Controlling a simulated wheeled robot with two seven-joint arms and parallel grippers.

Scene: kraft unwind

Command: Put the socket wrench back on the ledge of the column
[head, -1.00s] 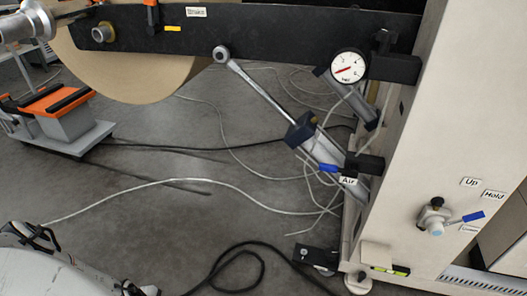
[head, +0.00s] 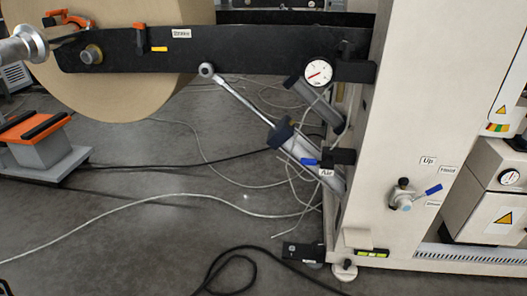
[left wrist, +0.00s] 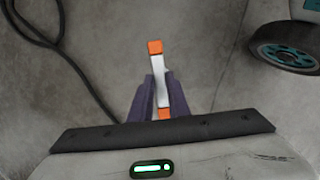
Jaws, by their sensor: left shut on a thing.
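In the left wrist view my left gripper (left wrist: 160,80) has its dark purple fingers shut on a pale bar with orange ends, which I take to be the socket wrench (left wrist: 158,62). The bar sticks out past the fingertips, above grey floor. The fingers hide part of it. In the head view the cream column (head: 395,130) stands right of centre. A small cream ledge-like block (head: 357,238) juts from its foot, with a yellow-green level (head: 372,253) beside it. I cannot tell whether that block is the ledge meant. My right gripper is in neither view.
A black arm (head: 240,50) carries a large kraft roll (head: 125,85) at upper left. A cylinder (head: 305,155) and loose hoses hang left of the column. A black cable (head: 225,270) lies on the floor. A wheel (left wrist: 287,55) shows at right.

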